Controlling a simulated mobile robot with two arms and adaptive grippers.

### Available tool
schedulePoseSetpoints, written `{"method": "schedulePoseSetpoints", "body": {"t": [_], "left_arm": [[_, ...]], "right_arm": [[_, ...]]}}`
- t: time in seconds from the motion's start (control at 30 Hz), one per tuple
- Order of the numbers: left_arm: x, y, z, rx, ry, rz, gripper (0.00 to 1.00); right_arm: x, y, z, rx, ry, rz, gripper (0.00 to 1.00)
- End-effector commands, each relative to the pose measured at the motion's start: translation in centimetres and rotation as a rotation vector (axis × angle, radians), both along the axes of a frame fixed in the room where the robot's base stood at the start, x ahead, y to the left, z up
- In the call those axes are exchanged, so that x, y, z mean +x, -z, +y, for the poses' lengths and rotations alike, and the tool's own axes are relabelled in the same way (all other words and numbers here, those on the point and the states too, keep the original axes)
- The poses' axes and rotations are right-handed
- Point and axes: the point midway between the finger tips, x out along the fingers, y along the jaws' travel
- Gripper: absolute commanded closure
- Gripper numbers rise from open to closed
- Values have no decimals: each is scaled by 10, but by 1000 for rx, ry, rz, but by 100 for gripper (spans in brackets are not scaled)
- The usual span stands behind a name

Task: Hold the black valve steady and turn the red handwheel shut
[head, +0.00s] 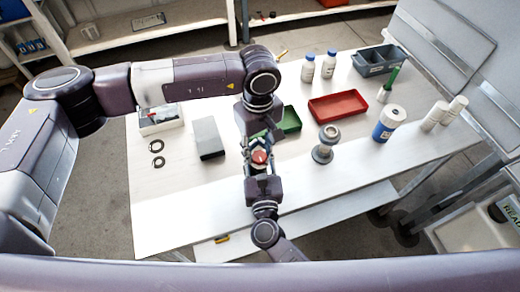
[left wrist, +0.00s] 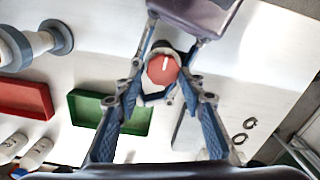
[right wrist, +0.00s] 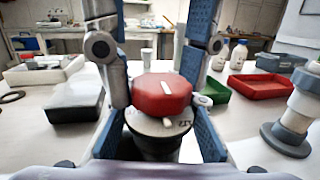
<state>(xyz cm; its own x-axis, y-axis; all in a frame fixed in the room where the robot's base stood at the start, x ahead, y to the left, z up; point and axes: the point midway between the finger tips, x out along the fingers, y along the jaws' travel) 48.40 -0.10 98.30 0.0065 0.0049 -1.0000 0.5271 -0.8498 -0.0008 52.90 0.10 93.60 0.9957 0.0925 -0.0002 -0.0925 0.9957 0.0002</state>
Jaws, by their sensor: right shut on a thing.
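The red handwheel (right wrist: 161,95), with a white mark on top, sits on the black valve (right wrist: 152,146). It also shows in the head view (head: 260,157) and left wrist view (left wrist: 163,69). My right gripper (head: 258,165) is shut on the valve body from the near side, below the wheel. My left gripper (head: 258,140) comes down from above. Its fingers are open on either side of the red wheel, with small gaps seen in the right wrist view. Most of the valve body is hidden by the fingers in the head view.
A green tray (head: 290,119), red tray (head: 338,106) and grey flanged fitting (head: 325,145) stand to the right on the white table (head: 180,198). A grey block (head: 209,138) and black rings (head: 157,146) lie left. Bottles stand farther right and behind.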

Motion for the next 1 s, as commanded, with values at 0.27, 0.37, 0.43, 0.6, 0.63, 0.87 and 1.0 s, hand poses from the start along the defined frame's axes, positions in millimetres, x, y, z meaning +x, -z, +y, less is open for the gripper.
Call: {"method": "schedulePoseSetpoints", "body": {"t": [0.27,0.37,0.43,0.6,0.63,0.87,1.0], "left_arm": [[-3,0,-2,-3,6,5,53],[-3,-2,-3,-3,7,5,53],[-3,-6,-3,-4,8,5,53],[-3,-33,-3,-5,9,1,53],[-3,-39,-4,-6,8,2,53],[-2,-88,-3,-4,6,1,53],[-2,-108,-2,-4,6,2,53]], "right_arm": [[1,-1,-1,0,2,-1,100],[2,-1,-1,0,2,-1,100],[2,-1,-1,0,3,-1,100],[2,-1,-2,0,3,-1,100],[2,-1,-2,0,3,-1,100],[2,-1,-2,0,3,-1,100],[2,-1,-2,0,3,-2,100]]}}
